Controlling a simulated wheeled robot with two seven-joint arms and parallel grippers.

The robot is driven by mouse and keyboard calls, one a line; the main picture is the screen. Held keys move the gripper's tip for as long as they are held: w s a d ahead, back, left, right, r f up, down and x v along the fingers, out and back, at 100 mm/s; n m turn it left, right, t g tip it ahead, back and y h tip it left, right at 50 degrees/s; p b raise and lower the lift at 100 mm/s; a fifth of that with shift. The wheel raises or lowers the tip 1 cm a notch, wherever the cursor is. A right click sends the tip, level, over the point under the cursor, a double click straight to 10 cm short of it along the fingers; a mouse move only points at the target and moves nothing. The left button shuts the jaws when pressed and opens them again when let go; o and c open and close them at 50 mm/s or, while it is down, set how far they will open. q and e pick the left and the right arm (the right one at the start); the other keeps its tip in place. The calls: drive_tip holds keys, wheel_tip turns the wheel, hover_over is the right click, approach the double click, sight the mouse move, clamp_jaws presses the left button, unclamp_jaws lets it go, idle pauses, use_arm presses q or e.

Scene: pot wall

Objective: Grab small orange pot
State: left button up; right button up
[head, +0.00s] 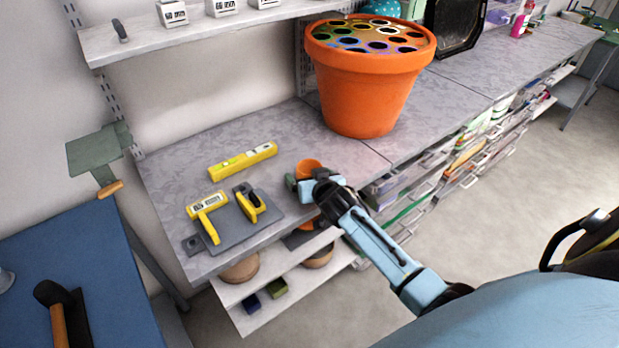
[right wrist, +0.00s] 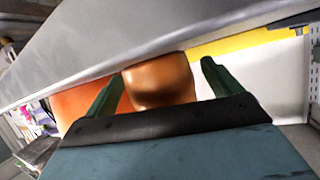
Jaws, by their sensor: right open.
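The small orange pot (head: 308,167) stands on the grey workbench near its front edge, partly hidden by my right gripper (head: 304,182). In the right wrist view the small pot (right wrist: 160,84) shows between the two green fingers, with some space visible on the right side. My right gripper is open around or just in front of the pot; I cannot tell how deep the pot sits between the fingers. My left gripper is not in view.
A large orange pot (head: 365,90) stands behind, to the right. A yellow level (head: 243,160) lies to the left, and yellow tools sit on a grey mat (head: 236,229). The workbench (head: 180,157) is clear behind the level. Shelves (head: 292,262) hang below its front edge.

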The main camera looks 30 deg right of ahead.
drive_tip(key=shift+c, duration=0.4)
drive_tip(key=c, duration=1.1)
